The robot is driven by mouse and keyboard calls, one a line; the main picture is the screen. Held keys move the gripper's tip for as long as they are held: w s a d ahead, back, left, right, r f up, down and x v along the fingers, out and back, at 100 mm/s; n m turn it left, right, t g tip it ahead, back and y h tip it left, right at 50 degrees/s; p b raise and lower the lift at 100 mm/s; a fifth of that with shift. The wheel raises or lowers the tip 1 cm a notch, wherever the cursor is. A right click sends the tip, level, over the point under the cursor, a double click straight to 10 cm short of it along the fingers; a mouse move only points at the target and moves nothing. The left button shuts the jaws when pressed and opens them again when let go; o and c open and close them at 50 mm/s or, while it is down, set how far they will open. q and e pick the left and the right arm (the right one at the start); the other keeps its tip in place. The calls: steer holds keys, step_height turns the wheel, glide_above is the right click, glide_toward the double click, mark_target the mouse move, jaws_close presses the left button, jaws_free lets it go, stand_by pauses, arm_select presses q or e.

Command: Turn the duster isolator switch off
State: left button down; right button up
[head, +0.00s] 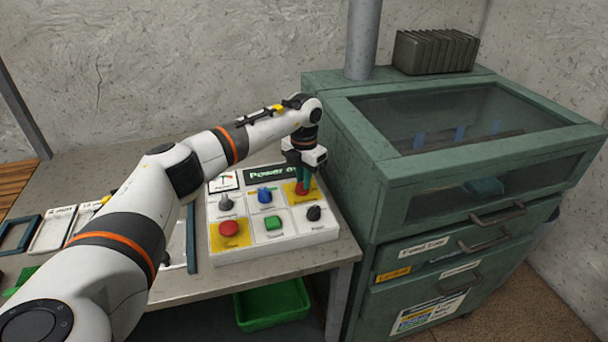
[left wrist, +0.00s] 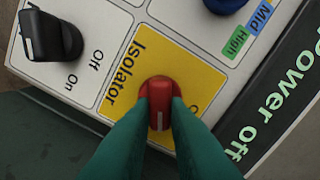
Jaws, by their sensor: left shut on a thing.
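The isolator switch is a red rotary knob (left wrist: 158,88) on a yellow square marked "Isolator" (left wrist: 126,65) in the left wrist view. Its white mark points to the bottom of that picture. My left gripper (left wrist: 159,108) has its green fingers on both sides of the knob, shut on it. In the head view the gripper (head: 302,180) reaches down onto the knob at the right end of the panel's upper row. The control panel (head: 275,248) is a white box on the bench. Its dark display (left wrist: 285,110) reads "Power off" in green. My right gripper is not in view.
A black knob (left wrist: 52,38) marked Off and On sits beside the isolator. The panel also has a red button (head: 229,229), green button (head: 272,222) and blue knob (head: 264,195). A green cabinet (head: 345,150) stands close on the right. A green bin (head: 272,305) is below.

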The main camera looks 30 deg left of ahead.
mark_target(302, 181)
arm_select(q)
steer(key=n+p, duration=0.2)
steer(key=n, duration=0.4)
steer(key=shift+a+r, duration=0.15)
steer(key=n+p, duration=0.2)
steer(key=n, duration=0.3)
steer(key=shift+a+n, duration=0.1)
steer(key=shift+n, duration=0.3)
steer(key=c, duration=1.4)
jaws_free()
step_height(302, 181, up, 12)
steer(key=b, duration=0.2)
steer(key=shift+s, duration=0.1)
